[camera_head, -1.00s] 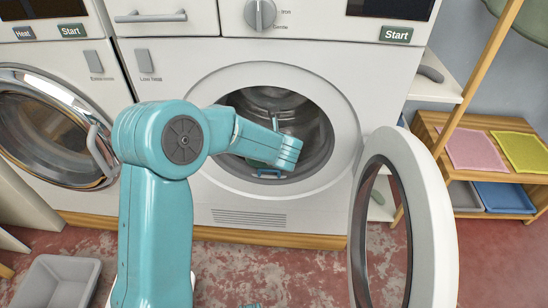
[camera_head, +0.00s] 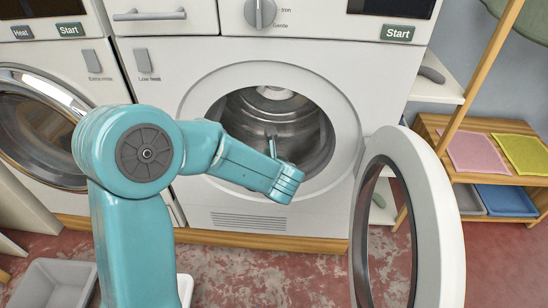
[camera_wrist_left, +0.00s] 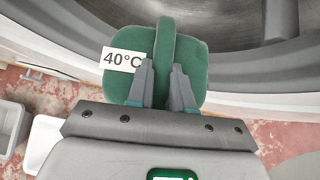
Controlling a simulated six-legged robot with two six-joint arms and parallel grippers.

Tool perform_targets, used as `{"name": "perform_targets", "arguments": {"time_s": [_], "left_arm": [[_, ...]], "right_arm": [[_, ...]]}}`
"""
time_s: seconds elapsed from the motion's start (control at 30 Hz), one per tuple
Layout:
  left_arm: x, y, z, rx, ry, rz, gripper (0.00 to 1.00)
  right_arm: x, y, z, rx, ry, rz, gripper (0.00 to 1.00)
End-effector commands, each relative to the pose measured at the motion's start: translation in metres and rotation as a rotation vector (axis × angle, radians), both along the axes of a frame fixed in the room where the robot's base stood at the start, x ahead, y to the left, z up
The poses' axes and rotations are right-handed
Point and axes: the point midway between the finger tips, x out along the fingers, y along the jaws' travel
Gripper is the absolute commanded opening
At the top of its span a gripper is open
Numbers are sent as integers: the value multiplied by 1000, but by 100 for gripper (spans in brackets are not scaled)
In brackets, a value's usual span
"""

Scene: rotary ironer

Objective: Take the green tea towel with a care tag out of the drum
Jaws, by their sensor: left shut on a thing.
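The green tea towel (camera_wrist_left: 193,62) shows in the left wrist view as a folded dark green bundle with a raised ridge. Its white care tag (camera_wrist_left: 122,60) reads 40°C. My left gripper (camera_wrist_left: 162,85) is shut on the towel's ridge. In the head view the left wrist is in front of the lower rim of the drum opening, and it hides the towel and fingertips. The drum (camera_head: 262,125) is open, and its visible interior looks empty; the lower part is partly covered by my arm. My right gripper is not in view.
The round door (camera_head: 437,220) stands swung open at the right of the opening. A second machine with a round closed door (camera_head: 35,130) is at the left. A grey bin (camera_head: 50,285) stands on the floor. A wooden shelf (camera_head: 432,130) with coloured trays is at the right.

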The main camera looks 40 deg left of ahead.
Motion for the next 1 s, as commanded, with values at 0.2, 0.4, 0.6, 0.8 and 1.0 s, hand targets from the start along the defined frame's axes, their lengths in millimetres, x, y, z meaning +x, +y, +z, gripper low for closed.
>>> {"name": "perform_targets", "arguments": {"time_s": [0.2,0.4,0.6,0.8,1.0], "left_arm": [[-14,-9,1,0,-1,-1,0],[-28,-17,0,0,-1,-2,0],[-41,-25,0,0,-1,-2,0],[-52,-32,0,-1,-1,-2,0],[-55,-33,0,1,-1,0,0]], "right_arm": [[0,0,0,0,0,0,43],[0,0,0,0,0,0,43],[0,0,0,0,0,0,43],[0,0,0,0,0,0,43],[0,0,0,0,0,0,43]]}}
